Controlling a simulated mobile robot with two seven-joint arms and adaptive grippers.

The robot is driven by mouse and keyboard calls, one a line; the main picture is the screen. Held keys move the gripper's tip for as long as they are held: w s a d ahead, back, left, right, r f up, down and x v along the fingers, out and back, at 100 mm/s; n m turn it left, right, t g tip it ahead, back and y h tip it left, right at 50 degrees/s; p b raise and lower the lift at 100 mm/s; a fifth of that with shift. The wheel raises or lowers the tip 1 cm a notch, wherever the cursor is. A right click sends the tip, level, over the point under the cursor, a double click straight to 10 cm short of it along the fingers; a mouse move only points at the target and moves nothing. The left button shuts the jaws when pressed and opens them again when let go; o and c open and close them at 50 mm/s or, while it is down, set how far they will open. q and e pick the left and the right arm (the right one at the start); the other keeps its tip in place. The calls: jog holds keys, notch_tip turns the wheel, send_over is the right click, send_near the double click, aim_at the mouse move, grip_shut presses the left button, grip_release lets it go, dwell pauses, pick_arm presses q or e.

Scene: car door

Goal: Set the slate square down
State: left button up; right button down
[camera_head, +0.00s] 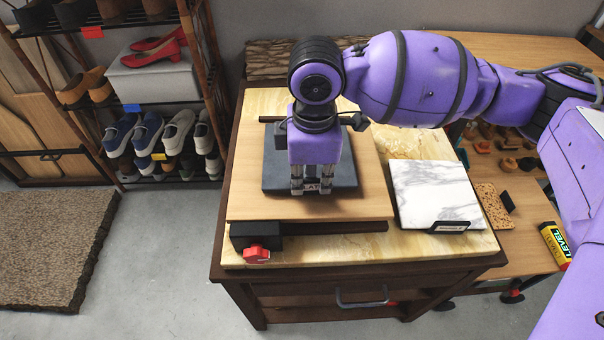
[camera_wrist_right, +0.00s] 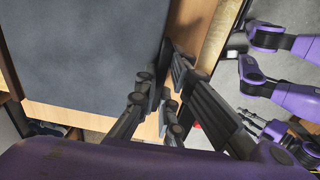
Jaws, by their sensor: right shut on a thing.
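The slate square (camera_head: 277,174) is a flat dark grey slab over the pale wooden board (camera_head: 250,207) on the table. It also fills much of the right wrist view (camera_wrist_right: 85,55). My right gripper (camera_head: 312,188) points down at its front edge and is shut on it, where a small label partly shows between the fingers. The fingers also show in the right wrist view (camera_wrist_right: 160,105). The slab looks flat, close over the board. I cannot tell whether it touches the board. My right arm hides part of its far side.
A white marble tile (camera_head: 435,190) with a label lies right of the board. A black block with a red knob (camera_head: 257,254) sits at the table's front left. A cork piece (camera_head: 492,205) and a yellow level box (camera_head: 556,245) lie further right. A shoe rack stands left.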

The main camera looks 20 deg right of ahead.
jog(key=shift+f, duration=0.2)
jog(key=c, duration=1.9)
grip_release()
notch_tip(320, 180, up, 12)
jog(key=p, duration=0.2)
jog(key=shift+s, duration=0.15)
